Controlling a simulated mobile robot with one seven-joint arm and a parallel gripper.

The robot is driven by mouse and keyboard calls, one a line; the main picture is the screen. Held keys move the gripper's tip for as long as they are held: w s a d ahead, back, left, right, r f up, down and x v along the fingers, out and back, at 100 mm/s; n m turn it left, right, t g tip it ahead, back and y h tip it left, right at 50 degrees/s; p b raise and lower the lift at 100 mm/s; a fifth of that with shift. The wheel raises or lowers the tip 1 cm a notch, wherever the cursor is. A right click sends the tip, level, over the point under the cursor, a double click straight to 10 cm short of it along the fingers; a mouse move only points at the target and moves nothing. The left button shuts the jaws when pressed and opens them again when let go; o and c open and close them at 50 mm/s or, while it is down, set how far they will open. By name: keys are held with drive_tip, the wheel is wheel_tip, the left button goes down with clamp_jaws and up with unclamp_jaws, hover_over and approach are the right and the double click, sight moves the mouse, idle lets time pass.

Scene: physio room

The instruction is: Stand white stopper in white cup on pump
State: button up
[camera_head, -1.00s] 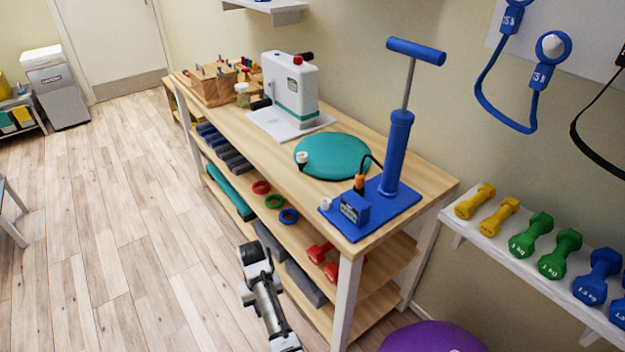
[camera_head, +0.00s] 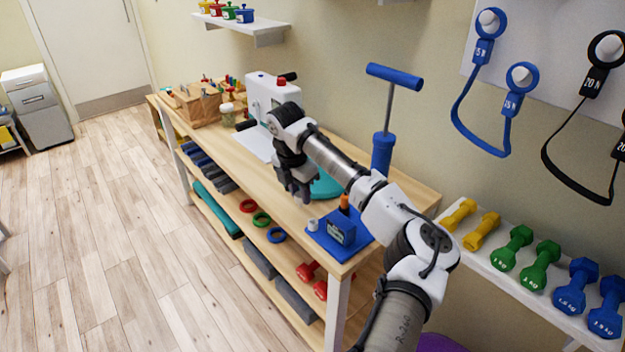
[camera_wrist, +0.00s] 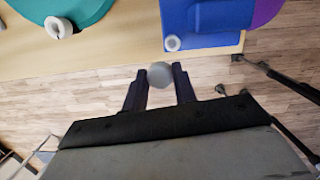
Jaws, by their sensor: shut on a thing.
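My gripper (camera_head: 297,194) hangs fingers-down by the table's front edge, left of the pump. In the wrist view my gripper (camera_wrist: 160,88) is shut on the white stopper (camera_wrist: 160,74), a pale rounded piece between the fingertips. The fingers hide the stopper in the head view. The white cup (camera_head: 313,224) stands on the front left corner of the blue pump (camera_head: 382,155). In the wrist view the cup (camera_wrist: 173,43) looks open and empty, just beyond the stopper and apart from it. A white ring-shaped neck (camera_wrist: 58,27) sits at the edge of the teal disc (camera_wrist: 80,10).
A blue gauge box (camera_head: 341,231) and an orange-topped fitting (camera_head: 345,203) stand beside the cup on the pump base. The tall pump handle (camera_head: 395,76) rises behind. A white machine (camera_head: 268,95) and wooden box (camera_head: 197,103) are farther left. Dumbbells (camera_head: 515,250) line a shelf at right.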

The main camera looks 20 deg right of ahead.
wheel_tip(320, 180, up, 3)
drive_tip(key=s+d+n, duration=0.2)
drive_tip(key=d, duration=0.1)
drive_tip(key=f+b, duration=0.6)
drive_tip(key=f, duration=0.1)
drive_tip(key=shift+w+a+b, duration=0.15)
drive_tip(key=shift+w+b, duration=0.1)
drive_tip(key=shift+b, duration=0.15)
drive_tip(key=shift+r+p, duration=0.1)
drive_tip(key=shift+p, duration=0.45)
drive_tip(key=shift+f, duration=1.5)
idle(1.0)
drive_tip(key=o, duration=1)
drive_tip(key=shift+w, duration=0.1)
drive_tip(key=shift+f, duration=0.1)
drive_tip(key=shift+c, duration=0.8)
drive_tip(key=shift+o, duration=0.9)
